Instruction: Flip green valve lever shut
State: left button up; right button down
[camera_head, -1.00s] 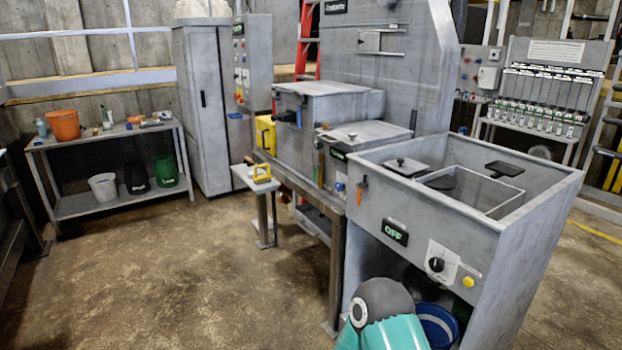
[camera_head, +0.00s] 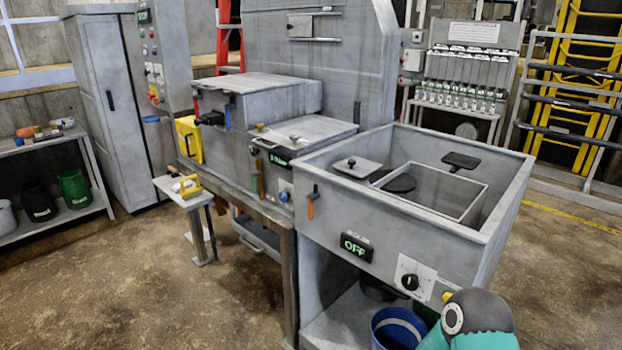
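A narrow upright green and brown piece (camera_head: 259,187) shows on the front of the grey machine's middle section, beside a blue knob (camera_head: 284,196). It may be the green valve lever, but it is too small to tell its position. An orange lever (camera_head: 311,203) hangs on the front left of the open grey basin. Neither gripper is in view. Only a teal and dark grey link of my own arm shows at the bottom right, in front of the basin.
The basin (camera_head: 437,252) has an OFF display (camera_head: 356,246) and a black dial (camera_head: 410,282). A blue bucket (camera_head: 398,330) stands underneath. A small stand (camera_head: 168,186) holds a yellow tool (camera_head: 187,187). The concrete floor at left is clear.

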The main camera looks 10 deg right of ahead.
aim_at(254, 174)
jog(key=z, duration=0.05)
jog(key=i, duration=1.75)
jog(key=u, duration=0.9)
jog(key=k, duration=0.9)
jog(key=u, duration=0.15)
jog(key=i, duration=0.9)
jog(key=z, duration=0.05)
